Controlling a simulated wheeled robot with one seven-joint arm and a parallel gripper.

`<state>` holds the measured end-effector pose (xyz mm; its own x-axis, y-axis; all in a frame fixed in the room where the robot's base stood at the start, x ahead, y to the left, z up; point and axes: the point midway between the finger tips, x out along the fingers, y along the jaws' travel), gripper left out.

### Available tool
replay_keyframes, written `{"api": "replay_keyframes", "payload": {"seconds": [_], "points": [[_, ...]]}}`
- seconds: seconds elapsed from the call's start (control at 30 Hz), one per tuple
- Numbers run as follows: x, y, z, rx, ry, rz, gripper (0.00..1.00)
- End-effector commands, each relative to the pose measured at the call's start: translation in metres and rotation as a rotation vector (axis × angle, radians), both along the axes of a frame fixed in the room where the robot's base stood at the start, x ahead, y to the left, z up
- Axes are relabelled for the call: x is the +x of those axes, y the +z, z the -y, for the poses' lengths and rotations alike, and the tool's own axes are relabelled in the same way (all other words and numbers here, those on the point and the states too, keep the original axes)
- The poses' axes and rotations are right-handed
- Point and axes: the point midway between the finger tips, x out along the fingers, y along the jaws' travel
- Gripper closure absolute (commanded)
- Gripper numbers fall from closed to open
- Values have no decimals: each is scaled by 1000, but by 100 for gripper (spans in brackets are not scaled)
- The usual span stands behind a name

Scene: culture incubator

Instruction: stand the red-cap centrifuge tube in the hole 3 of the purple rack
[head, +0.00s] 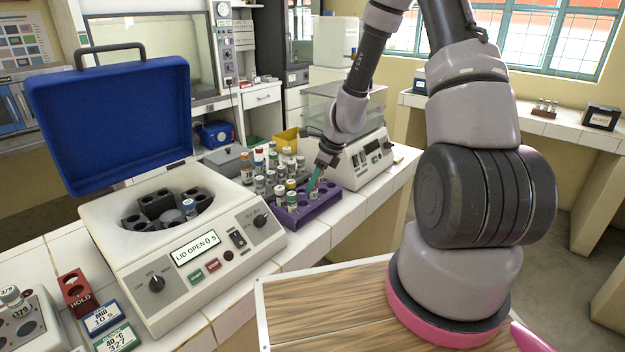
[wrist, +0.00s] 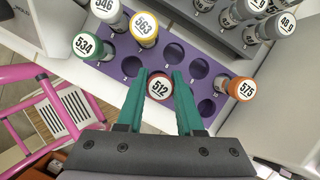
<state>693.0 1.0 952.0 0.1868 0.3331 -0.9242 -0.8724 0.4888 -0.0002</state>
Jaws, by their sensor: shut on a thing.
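My gripper (wrist: 159,92) is shut on a tube with a dark red cap marked 512 (wrist: 158,89). Its teal fingers grip the cap from both sides, over the purple rack (wrist: 152,61). In the head view, my gripper (head: 314,181) is low over the purple rack (head: 306,215), at its middle. The wrist view looks down on the cap, so the tube's lower end is hidden, and I cannot tell whether it is in a hole. The rack holds a green-cap tube 534 (wrist: 86,46), a yellow-cap tube 563 (wrist: 144,27) and an orange-cap tube 575 (wrist: 241,89). Several holes are empty.
A grey rack with several tubes (head: 262,182) stands directly behind the purple rack. The centrifuge (head: 190,270), its blue lid (head: 115,120) open, is at the left. A red HOLD block (head: 77,290) is at the front left.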

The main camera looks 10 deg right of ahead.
Motion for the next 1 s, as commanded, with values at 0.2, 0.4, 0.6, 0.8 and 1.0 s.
{"api": "replay_keyframes", "payload": {"seconds": [0.2,0.4,0.6,0.8,1.0], "points": [[0,-1,-1,1,0,0,100],[0,-1,-1,1,0,0,29],[0,-1,0,1,0,0,29],[0,-1,0,1,0,0,9],[0,-1,-1,0,1,0,9]]}}
